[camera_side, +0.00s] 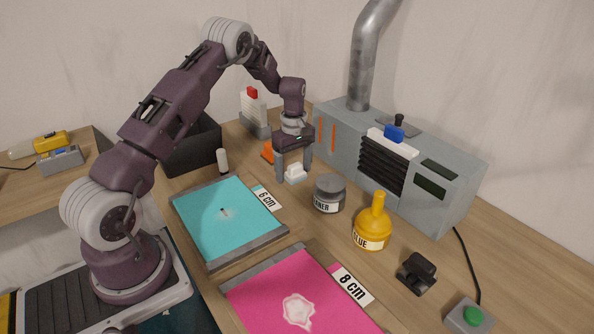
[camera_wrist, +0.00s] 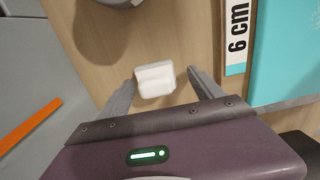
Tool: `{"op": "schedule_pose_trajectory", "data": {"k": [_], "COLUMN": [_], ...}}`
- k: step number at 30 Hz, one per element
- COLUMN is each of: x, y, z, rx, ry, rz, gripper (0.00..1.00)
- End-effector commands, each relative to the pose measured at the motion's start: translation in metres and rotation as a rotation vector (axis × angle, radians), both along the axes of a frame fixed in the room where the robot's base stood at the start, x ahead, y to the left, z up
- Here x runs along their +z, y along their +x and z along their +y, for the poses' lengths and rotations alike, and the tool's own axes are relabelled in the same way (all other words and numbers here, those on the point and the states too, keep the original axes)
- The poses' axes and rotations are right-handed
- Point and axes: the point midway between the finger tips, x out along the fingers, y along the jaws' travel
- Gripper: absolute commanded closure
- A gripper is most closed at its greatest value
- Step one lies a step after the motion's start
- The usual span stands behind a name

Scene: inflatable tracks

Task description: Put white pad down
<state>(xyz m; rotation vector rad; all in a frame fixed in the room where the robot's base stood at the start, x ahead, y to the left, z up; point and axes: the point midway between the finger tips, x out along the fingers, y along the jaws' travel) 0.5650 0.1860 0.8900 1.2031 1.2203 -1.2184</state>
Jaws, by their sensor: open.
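The white pad (camera_side: 296,173) is a small white block on the wooden table, to the right of the teal sheet's "6 cm" label. In the wrist view the white pad (camera_wrist: 155,79) lies between and just beyond the fingertips, with a gap on either side. My gripper (camera_side: 293,176) is open and points down over the pad. Its two fingers also show in the wrist view (camera_wrist: 163,77), spread apart and not touching the pad. Nothing is held between them.
A grey cleaner jar (camera_side: 329,194) stands close to the right of the pad, with a yellow glue bottle (camera_side: 373,224) beyond. A grey machine (camera_side: 400,165) stands behind. The teal sheet (camera_side: 225,215) and pink sheet (camera_side: 298,300) lie in front. An orange object (camera_side: 268,152) sits behind left.

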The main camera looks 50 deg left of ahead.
Motion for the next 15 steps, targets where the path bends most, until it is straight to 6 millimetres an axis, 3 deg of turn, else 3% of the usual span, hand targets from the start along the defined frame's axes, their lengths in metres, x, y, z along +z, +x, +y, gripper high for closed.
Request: {"op": "schedule_pose_trajectory", "data": {"k": [6, 15], "x": [0.067, 0.118], "y": [0.005, 0.004], "z": [-0.001, -0.006], "rx": [-0.002, -0.018], "ry": [0.003, 0.001], "rz": [-0.014, -0.021], "gripper": [0.25, 0.25]}}
